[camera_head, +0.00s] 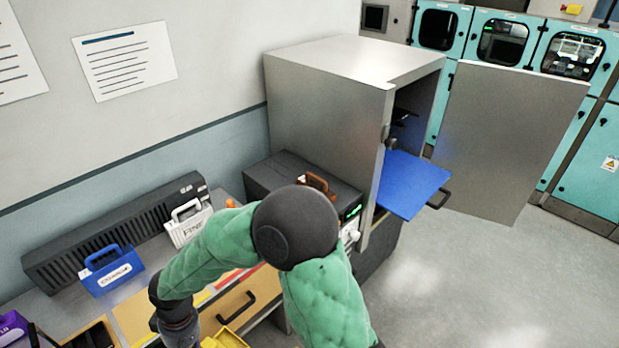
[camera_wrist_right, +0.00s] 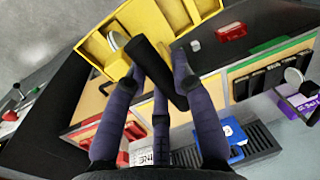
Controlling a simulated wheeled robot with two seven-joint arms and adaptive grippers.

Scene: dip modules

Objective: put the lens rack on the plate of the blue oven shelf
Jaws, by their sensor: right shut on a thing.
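The lens rack (camera_wrist_right: 100,50) is a yellow open tray with dividers, a black handle bar and a pale round disc in it. My right gripper (camera_wrist_right: 158,68) is shut on its black handle in the right wrist view. In the head view only a yellow part of the rack (camera_head: 228,341) shows at the bottom edge, beside my right wrist; my right fingers are hidden or out of frame there. The blue oven shelf (camera_head: 412,186) sticks out of the open grey oven, its plate bare where it shows. The rack is apart from it. My left gripper is not in view.
The oven door (camera_head: 510,140) stands wide open to the right of the shelf. A dark box (camera_head: 270,180) stands left of the oven. A blue case (camera_head: 112,272) and a white case (camera_head: 188,222) stand on the bench. The floor in front of the shelf is clear.

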